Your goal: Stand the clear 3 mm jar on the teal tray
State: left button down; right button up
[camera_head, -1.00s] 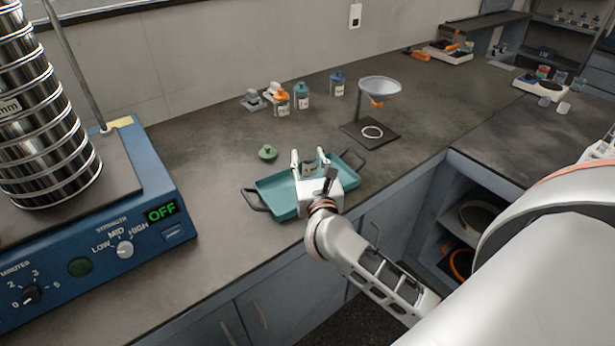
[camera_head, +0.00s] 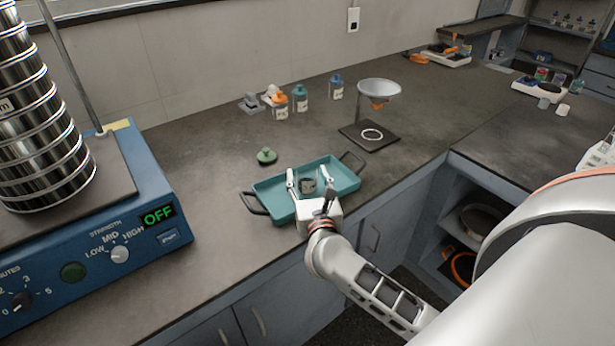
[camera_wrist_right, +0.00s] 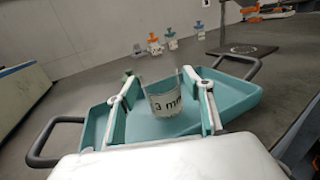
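The clear jar (camera_head: 308,186) with a "3 mm" label stands upright and open-topped on the floor of the teal tray (camera_head: 275,205). In the right wrist view the jar (camera_wrist_right: 164,99) shows between the two fingers, with a gap on each side. My right gripper (camera_head: 309,176) is open around the jar, low over the tray. The wrist view shows its fingers (camera_wrist_right: 165,95) spread and the tray (camera_wrist_right: 240,98) beneath. The jar's base is partly hidden by its label and the angle. My left gripper is not in view.
A green lid (camera_head: 266,156) lies on the counter behind the tray. Several capped jars (camera_head: 301,98) stand farther back. A funnel on a stand (camera_head: 379,90) is at back right. The blue sieve shaker (camera_head: 150,190) stands left. The counter's front edge is close to the tray.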

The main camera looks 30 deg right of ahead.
jog(key=shift+r, duration=0.15)
jog(key=shift+r, duration=0.1)
jog(key=v, duration=1)
jog(key=shift+s, duration=0.35)
jog(key=shift+s+a, duration=0.35)
jog(key=shift+s, duration=0.3)
